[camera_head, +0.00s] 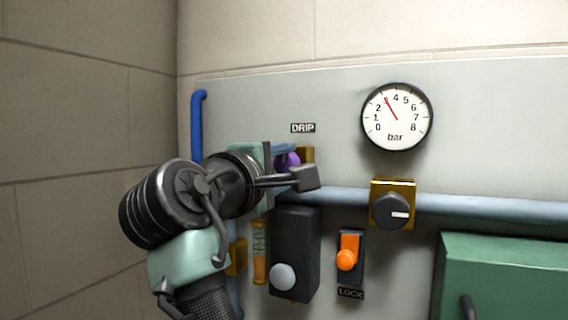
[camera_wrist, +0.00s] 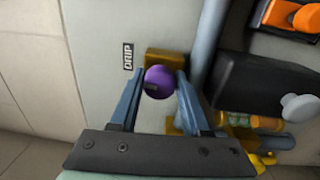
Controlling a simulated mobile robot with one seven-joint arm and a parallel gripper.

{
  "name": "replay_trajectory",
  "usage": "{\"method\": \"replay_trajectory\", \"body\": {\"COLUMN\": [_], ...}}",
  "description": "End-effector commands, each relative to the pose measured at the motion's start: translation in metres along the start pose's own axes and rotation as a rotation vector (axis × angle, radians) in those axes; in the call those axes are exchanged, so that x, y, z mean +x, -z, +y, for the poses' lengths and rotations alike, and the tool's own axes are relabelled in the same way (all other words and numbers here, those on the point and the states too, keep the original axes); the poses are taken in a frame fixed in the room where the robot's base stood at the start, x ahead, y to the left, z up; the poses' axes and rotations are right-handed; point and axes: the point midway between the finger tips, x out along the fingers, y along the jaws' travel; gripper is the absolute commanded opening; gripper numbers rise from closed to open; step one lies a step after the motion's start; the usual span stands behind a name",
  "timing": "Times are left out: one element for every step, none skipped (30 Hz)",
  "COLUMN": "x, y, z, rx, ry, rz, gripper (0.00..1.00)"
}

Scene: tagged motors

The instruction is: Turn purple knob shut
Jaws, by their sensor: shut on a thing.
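The purple knob (camera_wrist: 159,82) sits on a brass-coloured valve block (camera_wrist: 166,58) below the DRIP label (camera_head: 303,128). In the head view the knob (camera_head: 287,161) shows only in part, behind my gripper. My gripper (camera_wrist: 161,80) has its two blue fingers on either side of the knob and is shut on it. A small dark mark shows on the knob's face in the wrist view. The head view shows my arm reaching in from the lower left, with part of the gripper hidden by my wrist.
A bar gauge (camera_head: 397,117) hangs at upper right, its needle between 2 and 4. A black knob (camera_head: 391,210) on a yellow plate, an orange LOCK switch (camera_head: 348,255), and a black box (camera_head: 295,252) with a white ball are nearby. A green cabinet (camera_head: 505,275) stands lower right.

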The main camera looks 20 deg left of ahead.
Motion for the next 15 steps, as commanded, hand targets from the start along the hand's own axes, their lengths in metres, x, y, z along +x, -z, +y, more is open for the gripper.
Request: {"method": "replay_trajectory", "body": {"x": [0.0002,0.0001,0.0001,0.0001,0.0002,0.0001,0.0001,0.0000,-0.0001,-0.0002,-0.0002,-0.0003,-0.0004,-0.0004,-0.0004], "y": [-0.0031,-0.0030,-0.0031,-0.0033,-0.0034,-0.0034,-0.0033,-0.0031,-0.0030,-0.0028,-0.0027,-0.0026,-0.0026,-0.0026,-0.0026], "z": [0.0052,0.0054,0.0056,0.0058,0.0060,0.0062,0.0064,0.0065,0.0067,0.0069,0.0070,0.0071,0.0073,0.0073,0.0074], "rx": [-0.023,-0.037,-0.053,-0.065,-0.075,-0.087,-0.096,-0.103,-0.111,-0.115,-0.120,-0.124,-0.127,-0.129,-0.131], "ry": [-0.012,-0.013,-0.013,-0.014,-0.014,-0.014,-0.015,-0.015,-0.016,-0.016,-0.016,-0.017,-0.017,-0.017,-0.017], "rz": [-0.004,-0.003,-0.003,-0.002,-0.002,-0.001,0.000,0.000,0.001,0.001,0.002,0.002,0.002,0.002,0.002], "gripper": [0.00,0.00,0.00,0.00,0.00,0.00,0.00,0.00,0.00,0.00,0.00,0.00,0.00,0.00,0.00]}}
